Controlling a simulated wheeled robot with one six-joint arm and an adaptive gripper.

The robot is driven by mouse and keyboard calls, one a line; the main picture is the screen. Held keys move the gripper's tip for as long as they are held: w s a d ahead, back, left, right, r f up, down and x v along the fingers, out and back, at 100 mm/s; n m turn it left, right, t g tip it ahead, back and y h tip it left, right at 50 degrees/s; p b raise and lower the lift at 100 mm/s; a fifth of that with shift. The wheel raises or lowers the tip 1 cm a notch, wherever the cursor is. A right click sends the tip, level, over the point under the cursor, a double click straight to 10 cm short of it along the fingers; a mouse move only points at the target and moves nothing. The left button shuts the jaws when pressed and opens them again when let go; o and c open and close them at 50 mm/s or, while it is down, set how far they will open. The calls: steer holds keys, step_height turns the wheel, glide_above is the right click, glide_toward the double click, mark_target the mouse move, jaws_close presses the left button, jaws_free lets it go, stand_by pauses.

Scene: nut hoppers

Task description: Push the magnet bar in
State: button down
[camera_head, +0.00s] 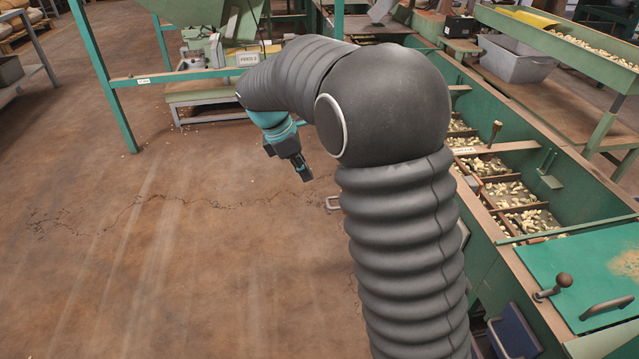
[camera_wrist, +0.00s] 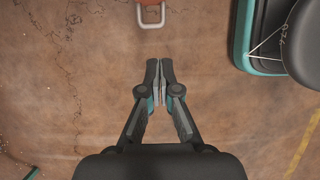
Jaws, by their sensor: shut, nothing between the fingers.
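A long green hopper (camera_head: 560,190) with compartments of nuts runs along the right. A green lid (camera_head: 590,265) with a knob and handle lies at its near end. A green stand (camera_head: 105,75) is at the back left. The brown floor (camera_head: 150,250) on the left is clear.

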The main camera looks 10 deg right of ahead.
steer(key=x, duration=0.3)
steer(key=d+b+x, duration=0.1)
steer(key=x, duration=0.3)
steer(key=d+r+b+x, duration=0.1)
steer(key=x, duration=0.2)
steer(key=shift+d+f, duration=0.25)
steer(key=shift+d, duration=0.55)
